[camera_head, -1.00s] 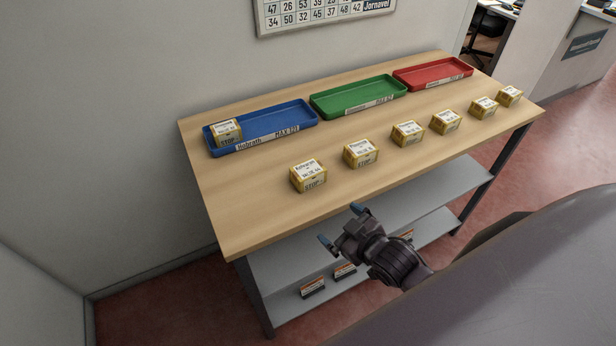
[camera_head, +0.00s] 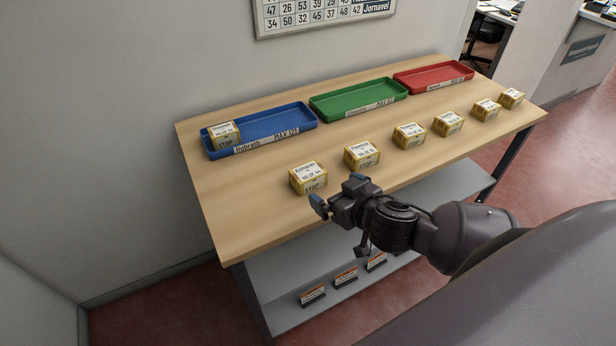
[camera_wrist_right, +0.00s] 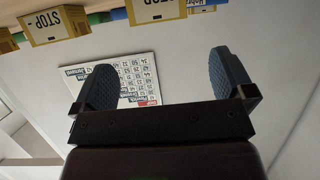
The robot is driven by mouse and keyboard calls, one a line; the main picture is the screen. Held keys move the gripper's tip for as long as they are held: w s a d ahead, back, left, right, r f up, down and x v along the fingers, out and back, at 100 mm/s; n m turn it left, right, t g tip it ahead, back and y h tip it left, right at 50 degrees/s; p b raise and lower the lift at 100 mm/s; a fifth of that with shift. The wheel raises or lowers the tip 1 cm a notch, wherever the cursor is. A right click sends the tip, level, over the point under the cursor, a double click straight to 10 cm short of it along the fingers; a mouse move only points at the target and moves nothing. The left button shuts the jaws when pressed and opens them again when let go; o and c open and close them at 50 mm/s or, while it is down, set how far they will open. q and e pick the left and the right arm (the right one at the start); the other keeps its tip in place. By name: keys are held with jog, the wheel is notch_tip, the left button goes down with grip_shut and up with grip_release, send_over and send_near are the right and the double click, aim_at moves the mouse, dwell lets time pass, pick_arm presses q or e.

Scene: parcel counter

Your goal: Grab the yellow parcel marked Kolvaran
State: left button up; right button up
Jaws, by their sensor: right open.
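The yellow parcel (camera_head: 308,178) at the left end of the front row has a small label that seems to read Kolvaran. It stands on the wooden table near its front edge. My right gripper (camera_head: 338,192) is open and empty, with blue fingertips, just to the right of this parcel and apart from it. In the right wrist view the open fingers (camera_wrist_right: 165,85) have nothing between them. Two yellow parcels, one at the top left (camera_wrist_right: 55,25) and one at the top middle (camera_wrist_right: 155,10), show STOP marks; I cannot tell which is Kolvaran. My left gripper is not in view.
More similar yellow parcels, the nearest one (camera_head: 362,154) close by, run rightward along the table (camera_head: 240,225). Behind stand a blue tray (camera_head: 275,122) holding one parcel, a green tray (camera_head: 340,98) and a red tray (camera_head: 430,75). A grey shelf (camera_head: 400,215) lies below.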

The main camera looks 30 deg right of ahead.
aim_at(313, 177)
jog(key=shift+x, duration=4.7)
jog(key=shift+w+f, duration=0.5)
jog(key=shift+w, duration=0.1)
jog(key=c, duration=0.8)
jog(key=shift+r, duration=0.1)
